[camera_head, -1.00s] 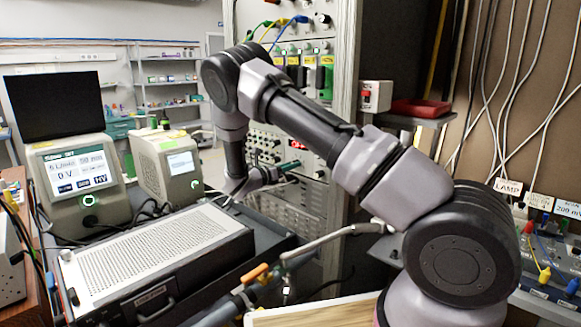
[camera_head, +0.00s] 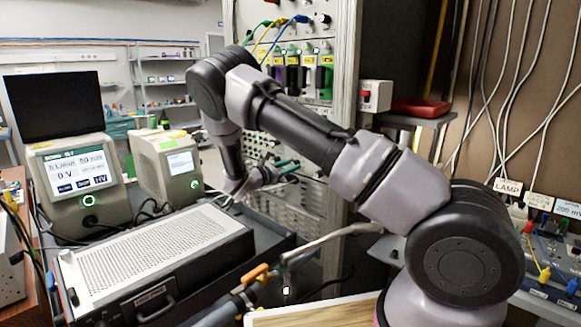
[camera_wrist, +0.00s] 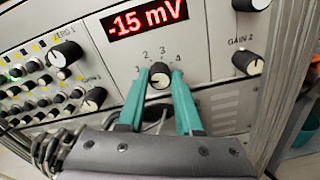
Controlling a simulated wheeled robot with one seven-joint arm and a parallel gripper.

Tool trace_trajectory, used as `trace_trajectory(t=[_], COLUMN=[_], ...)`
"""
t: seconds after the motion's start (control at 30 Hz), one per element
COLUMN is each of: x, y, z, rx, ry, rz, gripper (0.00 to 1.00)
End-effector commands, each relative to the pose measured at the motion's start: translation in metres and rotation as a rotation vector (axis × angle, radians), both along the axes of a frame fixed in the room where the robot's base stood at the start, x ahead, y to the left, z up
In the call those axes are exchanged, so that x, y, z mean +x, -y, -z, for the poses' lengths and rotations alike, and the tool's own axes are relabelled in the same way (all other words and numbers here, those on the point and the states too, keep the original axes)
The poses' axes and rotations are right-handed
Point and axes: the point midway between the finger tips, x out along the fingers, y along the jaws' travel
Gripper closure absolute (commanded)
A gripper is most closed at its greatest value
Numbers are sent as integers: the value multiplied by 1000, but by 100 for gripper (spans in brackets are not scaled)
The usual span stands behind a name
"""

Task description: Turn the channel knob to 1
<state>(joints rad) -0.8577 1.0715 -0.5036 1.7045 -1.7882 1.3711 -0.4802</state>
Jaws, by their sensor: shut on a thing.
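The channel knob (camera_wrist: 159,80) is a small black knob with a pale face, set below a red display (camera_wrist: 147,16) reading -15 mV. The numbers 1, 2, 3 and 4 are printed in an arc above it, 1 at left and 4 at right. My gripper (camera_wrist: 160,74) has its two teal fingers on either side of the knob, shut on it. I cannot clearly tell which number the knob points to. In the head view my gripper (camera_head: 288,168) is at the rack panel; the knob is too small to make out there.
A GAIN 2 knob (camera_wrist: 246,64) is right of the channel knob. Knobs marked ZERO 1 (camera_wrist: 65,54) and GAIN 1 (camera_wrist: 94,99) are at left. Cables (camera_wrist: 60,148) hang at lower left. A perforated metal box (camera_head: 150,250) stands below my arm.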

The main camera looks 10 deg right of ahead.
Motion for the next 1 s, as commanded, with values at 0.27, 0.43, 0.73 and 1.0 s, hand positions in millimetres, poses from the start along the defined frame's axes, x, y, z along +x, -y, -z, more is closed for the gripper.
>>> trace_trajectory(t=[0.27, 0.43, 0.73, 1.0], x=[0, 0, 0, 0], y=[0, 0, 0, 0], z=[-1, -1, 0, 0], rx=[80, 102, 111, 110], ry=[111, 142, 153, 153], rz=[-1, 0, 0, 0], gripper=[100, 100, 100, 36])
